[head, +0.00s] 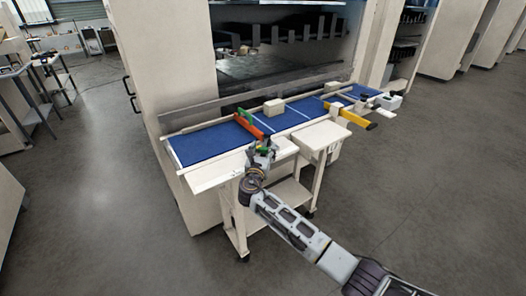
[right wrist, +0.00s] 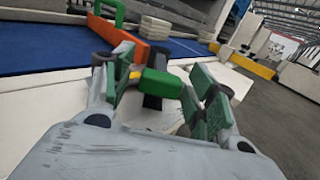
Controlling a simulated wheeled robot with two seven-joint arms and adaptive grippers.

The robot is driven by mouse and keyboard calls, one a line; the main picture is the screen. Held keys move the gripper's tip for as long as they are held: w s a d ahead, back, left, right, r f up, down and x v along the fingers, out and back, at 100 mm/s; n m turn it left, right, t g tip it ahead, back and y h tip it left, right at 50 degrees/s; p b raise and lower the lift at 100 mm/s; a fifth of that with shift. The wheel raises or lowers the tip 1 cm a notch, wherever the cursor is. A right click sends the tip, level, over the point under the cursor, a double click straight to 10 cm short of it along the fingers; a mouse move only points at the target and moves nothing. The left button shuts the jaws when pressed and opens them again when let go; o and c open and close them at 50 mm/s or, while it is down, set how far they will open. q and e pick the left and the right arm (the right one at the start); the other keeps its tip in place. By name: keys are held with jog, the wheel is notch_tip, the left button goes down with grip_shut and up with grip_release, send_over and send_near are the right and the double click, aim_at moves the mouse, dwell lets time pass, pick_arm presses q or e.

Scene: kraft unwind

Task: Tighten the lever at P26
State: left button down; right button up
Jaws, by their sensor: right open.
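My right gripper (head: 261,157) is at the front edge of the blue-topped bench, by the near end of an orange bar (head: 250,124). In the right wrist view the gripper (right wrist: 163,92) is open, with green pads on both fingers. A small green lever (right wrist: 161,83) with a yellow end, on a dark post, sits between the fingers. The yellow end is close to the left finger; I cannot tell whether they touch. The orange bar (right wrist: 116,39) with a green handle (right wrist: 108,12) lies just beyond. No P26 label is readable. My left gripper is out of view.
The blue bench top (head: 205,146) runs along a large machine. A yellow bar (head: 350,115) and a tan block (head: 273,107) sit farther right on it. A pale side table (head: 320,138) stands in front. The floor before the bench is clear.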

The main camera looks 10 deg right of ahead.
jog(key=v, duration=1.2)
dwell(0.4)
